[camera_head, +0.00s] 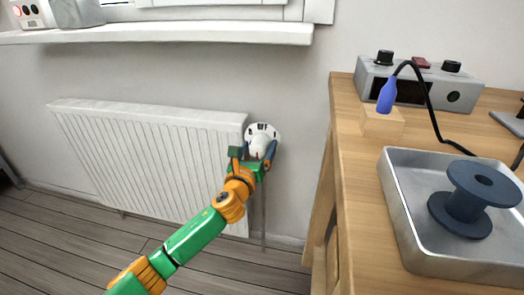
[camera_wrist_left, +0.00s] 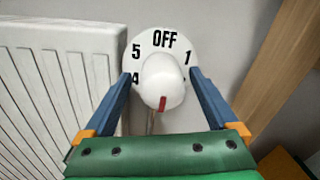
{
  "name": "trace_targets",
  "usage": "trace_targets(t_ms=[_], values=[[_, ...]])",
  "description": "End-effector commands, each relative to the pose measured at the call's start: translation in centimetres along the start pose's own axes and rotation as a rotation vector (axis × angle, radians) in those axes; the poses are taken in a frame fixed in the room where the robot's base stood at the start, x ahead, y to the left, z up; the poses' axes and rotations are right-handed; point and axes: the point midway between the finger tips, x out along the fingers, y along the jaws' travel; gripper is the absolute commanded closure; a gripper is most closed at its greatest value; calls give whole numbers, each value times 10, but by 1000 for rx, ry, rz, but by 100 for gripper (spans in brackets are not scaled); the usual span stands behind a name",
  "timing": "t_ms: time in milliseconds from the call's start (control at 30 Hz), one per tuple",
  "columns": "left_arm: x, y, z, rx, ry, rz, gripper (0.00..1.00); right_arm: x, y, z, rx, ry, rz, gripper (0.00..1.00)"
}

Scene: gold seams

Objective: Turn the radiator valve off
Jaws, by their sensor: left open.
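The radiator valve has a white knob (camera_wrist_left: 163,85) in front of a round white dial plate (camera_wrist_left: 164,39). The plate reads OFF at the top, with 5 and 4 on the left and 1 on the right. A red mark on the knob points down, away from OFF. In the head view, the valve's dial (camera_head: 262,129) is at the radiator's right end. My left gripper (camera_head: 258,150) is open at the valve. In the wrist view its blue fingers (camera_wrist_left: 160,74) stand on either side of the knob; I cannot tell whether they touch it. My right gripper is not in view.
The white radiator (camera_head: 150,150) is left of the valve, under a white sill (camera_head: 160,35). To the right is a wooden bench (camera_head: 355,235) with a metal tray (camera_head: 405,225), a dark spool (camera_head: 468,190), a grey device (camera_head: 420,85) and a blue-handled tool (camera_head: 387,95). A pipe runs below the valve.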

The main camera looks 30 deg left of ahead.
Motion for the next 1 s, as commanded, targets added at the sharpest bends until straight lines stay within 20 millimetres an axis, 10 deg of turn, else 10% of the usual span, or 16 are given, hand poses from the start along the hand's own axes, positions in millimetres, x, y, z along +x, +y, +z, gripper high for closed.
trace_targets(t_ms=[367,700,1000], values=[[9,0,0,-2,1,0,7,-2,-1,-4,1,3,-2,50],[9,0,0,-2,2,0,93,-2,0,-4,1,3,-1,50],[9,0,-1,-53,1,-1,93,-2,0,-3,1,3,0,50]])
